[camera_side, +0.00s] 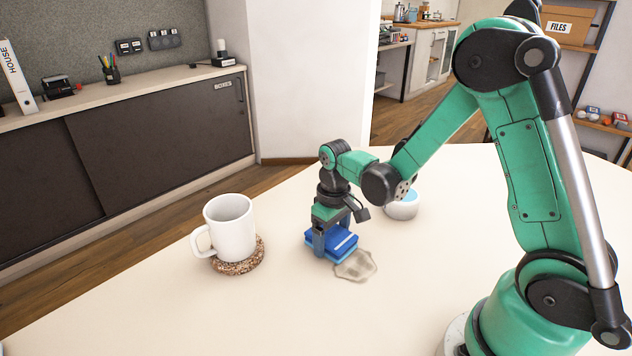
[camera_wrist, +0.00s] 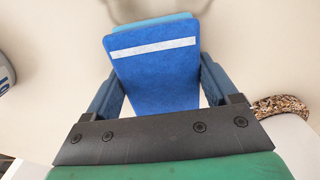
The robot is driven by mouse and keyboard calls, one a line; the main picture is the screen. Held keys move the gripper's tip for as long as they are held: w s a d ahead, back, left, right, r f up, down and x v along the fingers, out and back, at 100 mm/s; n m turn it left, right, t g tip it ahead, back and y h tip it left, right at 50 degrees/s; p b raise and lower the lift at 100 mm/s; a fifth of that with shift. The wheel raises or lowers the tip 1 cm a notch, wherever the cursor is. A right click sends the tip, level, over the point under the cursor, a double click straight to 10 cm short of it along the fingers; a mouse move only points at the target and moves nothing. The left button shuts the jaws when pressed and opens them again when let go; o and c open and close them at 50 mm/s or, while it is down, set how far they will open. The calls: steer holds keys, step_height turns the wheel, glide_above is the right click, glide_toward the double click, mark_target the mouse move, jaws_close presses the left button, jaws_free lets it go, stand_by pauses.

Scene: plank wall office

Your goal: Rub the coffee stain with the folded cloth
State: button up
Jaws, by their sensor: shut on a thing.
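The folded cloth (camera_side: 337,241) is blue with a pale stripe and a lighter blue underside. My gripper (camera_side: 331,240) is shut on it, one finger at each side, and points down. In the wrist view the cloth (camera_wrist: 155,65) fills the space between the two fingers of my gripper (camera_wrist: 158,88). The coffee stain (camera_side: 356,266) is a thin brownish patch on the table, just in front and to the right of the cloth. The cloth is at its edge; I cannot tell whether it touches the table. In the wrist view part of a darker patch shows at the top edge, beyond the cloth.
A white mug (camera_side: 230,228) stands on a cork coaster (camera_side: 240,264) left of my gripper. A round white device with a blue top (camera_side: 402,204) stands behind, to the right. The pale table (camera_side: 300,310) is clear in front.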

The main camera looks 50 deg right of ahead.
mark_target(366, 278)
steer(key=shift+s+d, duration=0.1)
steer(key=shift+s, duration=4.5)
steer(key=shift+w+a, duration=0.1)
steer(key=shift+a, duration=1.05)
steer(key=shift+w+a, duration=0.1)
steer(key=shift+w, duration=4.25)
steer(key=shift+s, duration=4.45)
steer(key=r, duration=0.2)
steer(key=s+r, duration=0.1)
steer(key=shift+r, duration=0.4)
step_height(366, 278, up, 4)
steer(key=shift+r, duration=0.15)
steer(key=shift+w, duration=0.1)
